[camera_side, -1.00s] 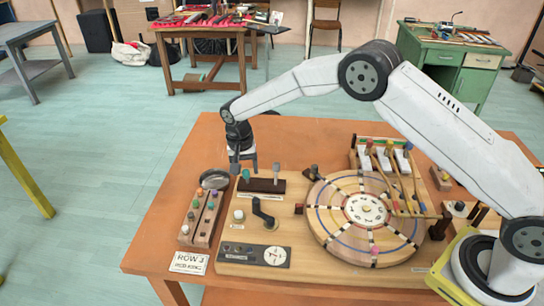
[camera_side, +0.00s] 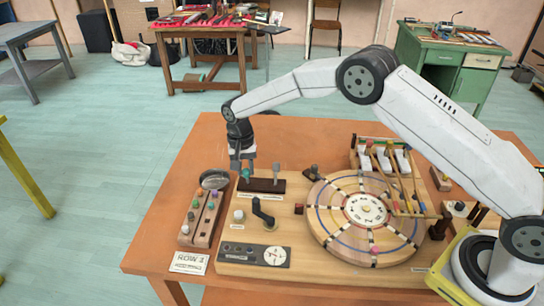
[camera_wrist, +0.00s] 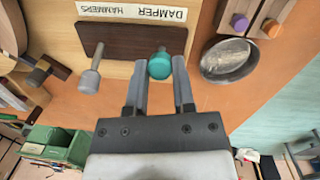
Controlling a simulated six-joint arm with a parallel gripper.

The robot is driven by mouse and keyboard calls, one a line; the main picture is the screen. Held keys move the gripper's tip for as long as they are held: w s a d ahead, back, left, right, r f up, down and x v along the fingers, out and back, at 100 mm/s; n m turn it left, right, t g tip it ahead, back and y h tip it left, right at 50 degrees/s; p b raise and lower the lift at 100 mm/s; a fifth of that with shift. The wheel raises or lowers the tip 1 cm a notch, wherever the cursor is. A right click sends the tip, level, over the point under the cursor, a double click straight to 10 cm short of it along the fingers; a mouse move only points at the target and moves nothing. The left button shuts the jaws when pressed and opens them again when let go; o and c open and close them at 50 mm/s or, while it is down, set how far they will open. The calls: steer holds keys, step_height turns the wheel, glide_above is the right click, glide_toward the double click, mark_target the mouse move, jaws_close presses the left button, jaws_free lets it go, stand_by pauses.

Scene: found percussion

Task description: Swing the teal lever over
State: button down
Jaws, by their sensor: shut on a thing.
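The teal lever (camera_side: 246,173) stands at the left end of a dark brown plate (camera_side: 266,186) on the wooden board. Its round teal knob (camera_wrist: 159,66) shows between the fingertips in the wrist view. My gripper (camera_side: 243,171) is lowered over the lever, with one finger on each side of it, and is shut on it. In the wrist view the fingers (camera_wrist: 159,72) straddle the knob, and the lever's lower shaft is largely hidden. A grey lever (camera_wrist: 88,80) stands at the other end of the same plate, apart from my gripper.
A shallow metal bowl (camera_side: 214,180) sits close left of the plate, above a rack of coloured pegs (camera_side: 200,216). A black crank (camera_side: 263,213) stands in front. A large round wooden disc (camera_side: 330,222) fills the right. A "DAMPER HAMMERS" label (camera_wrist: 132,12) lies beside the plate.

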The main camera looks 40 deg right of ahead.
steer(key=shift+w+d+g+y, duration=0.4)
steer(key=shift+w+g+y, duration=0.05)
steer(key=shift+g+y, duration=0.25)
steer(key=shift+w+d+g+y, duration=0.45)
steer(key=shift+g+y, duration=0.15)
steer(key=shift+y, duration=0.1)
steer(key=shift+w+d+g+y, duration=0.2)
steer(key=shift+g+y, duration=0.1)
steer(key=shift+g, duration=0.1)
steer(key=shift+c, duration=2.2)
jaws_free()
steer(key=shift+w+r, duration=0.1)
steer(key=shift+r, duration=0.1)
steer(key=shift+w+d+r, duration=0.2)
steer(key=shift+r, duration=0.2)
step_height(320, 180, up, 8)
steer(key=shift+w+d+r, duration=0.15)
steer(key=shift+d+r, duration=0.05)
steer(key=shift+r, duration=0.05)
